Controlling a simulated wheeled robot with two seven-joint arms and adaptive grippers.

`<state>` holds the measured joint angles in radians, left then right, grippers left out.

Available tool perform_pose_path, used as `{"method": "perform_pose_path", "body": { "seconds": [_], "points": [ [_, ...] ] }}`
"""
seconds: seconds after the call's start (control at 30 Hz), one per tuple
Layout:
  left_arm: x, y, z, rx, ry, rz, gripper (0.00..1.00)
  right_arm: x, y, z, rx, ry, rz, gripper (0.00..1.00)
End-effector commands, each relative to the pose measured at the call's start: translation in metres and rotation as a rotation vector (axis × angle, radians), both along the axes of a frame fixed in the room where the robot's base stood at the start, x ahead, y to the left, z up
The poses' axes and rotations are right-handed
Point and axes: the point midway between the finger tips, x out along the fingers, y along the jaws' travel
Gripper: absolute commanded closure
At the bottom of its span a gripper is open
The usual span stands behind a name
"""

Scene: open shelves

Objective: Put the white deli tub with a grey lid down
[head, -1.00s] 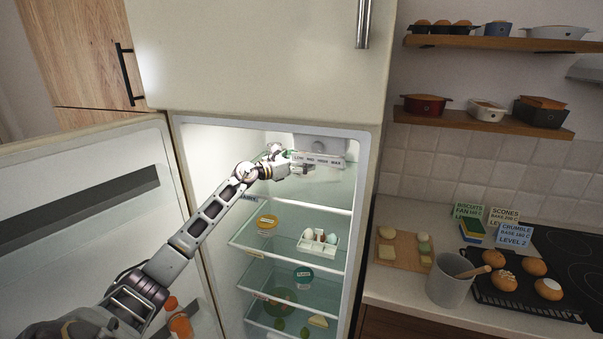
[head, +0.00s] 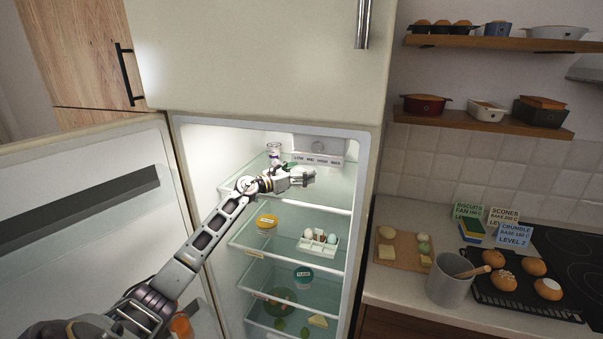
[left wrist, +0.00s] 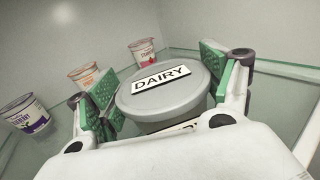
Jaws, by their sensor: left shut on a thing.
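My left gripper (head: 303,177) reaches into the open fridge at its upper glass shelf (head: 330,204). In the left wrist view the deli tub (left wrist: 165,97) has a round grey lid with a white "DAIRY" label. The green-padded fingers of my left gripper (left wrist: 160,78) are shut on the tub, one on each side. The tub's body is mostly hidden below the lid and behind the gripper. I cannot tell whether its base touches the shelf. My right gripper is not in view.
Small cups stand near the tub: one with a purple label (left wrist: 25,113), one orange (left wrist: 84,75), one red (left wrist: 145,52). A yellow-lidded tub (head: 267,222) and an egg tray (head: 318,245) are on the shelf below. The fridge door (head: 85,215) stands open at left.

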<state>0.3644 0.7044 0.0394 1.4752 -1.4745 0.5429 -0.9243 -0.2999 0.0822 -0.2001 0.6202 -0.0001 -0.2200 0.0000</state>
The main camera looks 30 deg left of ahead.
Motion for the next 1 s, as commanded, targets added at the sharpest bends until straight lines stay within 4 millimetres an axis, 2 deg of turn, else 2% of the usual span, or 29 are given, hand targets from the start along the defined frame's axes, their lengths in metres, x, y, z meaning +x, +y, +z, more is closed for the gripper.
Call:
{"method": "perform_pose_path", "body": {
  "seconds": [0.47,0.5,0.6,0.63,1.0],
  "points": [
    [0.0,0.0006,-0.0026,0.0,-0.003,0.001,0.53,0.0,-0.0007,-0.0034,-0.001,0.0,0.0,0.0],
    [-0.0001,0.0004,-0.0035,0.0,-0.001,0.001,0.16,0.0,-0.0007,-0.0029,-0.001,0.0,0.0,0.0],
    [-0.0001,0.0004,-0.0031,0.0,-0.001,0.001,0.03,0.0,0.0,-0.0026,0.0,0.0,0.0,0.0],
    [-0.0001,0.0004,-0.0031,0.0,-0.001,0.001,0.0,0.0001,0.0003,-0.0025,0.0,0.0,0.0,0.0],
    [-0.0001,0.0004,-0.0029,0.0,-0.001,0.001,0.0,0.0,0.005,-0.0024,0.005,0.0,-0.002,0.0]
  ]
}}
